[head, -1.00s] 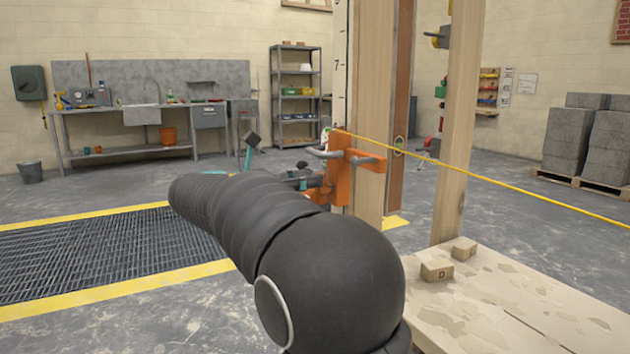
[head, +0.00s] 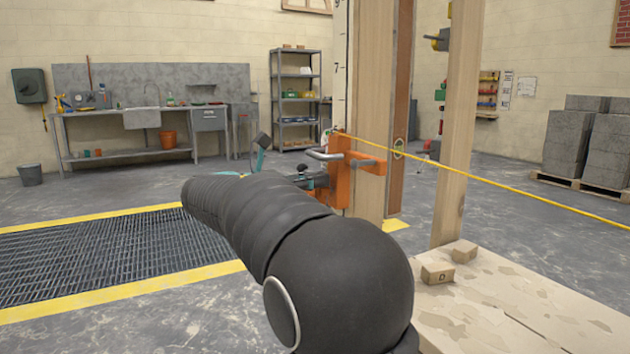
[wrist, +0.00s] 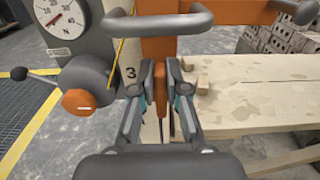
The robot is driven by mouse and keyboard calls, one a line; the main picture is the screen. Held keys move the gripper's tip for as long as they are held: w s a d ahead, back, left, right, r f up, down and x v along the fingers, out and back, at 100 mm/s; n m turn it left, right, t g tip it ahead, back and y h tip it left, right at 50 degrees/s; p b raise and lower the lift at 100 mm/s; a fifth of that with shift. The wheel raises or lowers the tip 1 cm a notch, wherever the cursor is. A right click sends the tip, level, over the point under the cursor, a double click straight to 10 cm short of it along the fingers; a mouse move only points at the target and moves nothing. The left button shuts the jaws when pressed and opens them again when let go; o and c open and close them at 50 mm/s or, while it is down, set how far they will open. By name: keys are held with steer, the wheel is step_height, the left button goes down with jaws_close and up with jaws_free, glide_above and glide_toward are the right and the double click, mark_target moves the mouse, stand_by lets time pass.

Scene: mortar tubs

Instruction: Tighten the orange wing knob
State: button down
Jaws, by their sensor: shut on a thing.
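My gripper (wrist: 160,82) shows in the wrist view with both fingers closed together in front of an orange upright bracket (wrist: 158,48). The orange bracket also shows in the head view (head: 339,173), against a wooden post (head: 371,110). There my dark arm hides most of the gripper. A grey bar handle (wrist: 158,22) crosses the bracket just beyond the fingertips.
A dial gauge (wrist: 60,18) and a grey hub with an orange cap (wrist: 78,101) sit left of the gripper. A yellow line (head: 500,184) runs rightward from the post. A pale table (head: 510,305) with small blocks stands at right.

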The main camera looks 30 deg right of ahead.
mark_target(321, 196)
steer(key=shift+m, duration=0.3)
steer(key=m, duration=0.1)
steer(key=s+m, duration=0.1)
steer(key=m, duration=0.1)
steer(key=shift+f+m, duration=0.1)
steer(key=shift+m, duration=0.2)
steer(key=m, duration=0.1)
steer(key=m+b, duration=0.1)
steer(key=m, duration=0.1)
steer(key=s+m+b, duration=0.1)
steer(key=shift+f+m, duration=0.3)
steer(key=shift+f, duration=0.1)
steer(key=m+b, duration=0.1)
steer(key=m, duration=0.1)
steer(key=m+b, duration=0.2)
steer(key=shift+s+f, duration=0.2)
steer(key=shift+f, duration=0.2)
steer(key=m, duration=0.2)
steer(key=m+b, duration=0.1)
steer(key=m, duration=0.2)
steer(key=shift+s+d+f, duration=0.1)
steer(key=shift+s+f, duration=0.05)
steer(key=shift+f, duration=0.25)
steer(key=c, duration=1.2)
jaws_free()
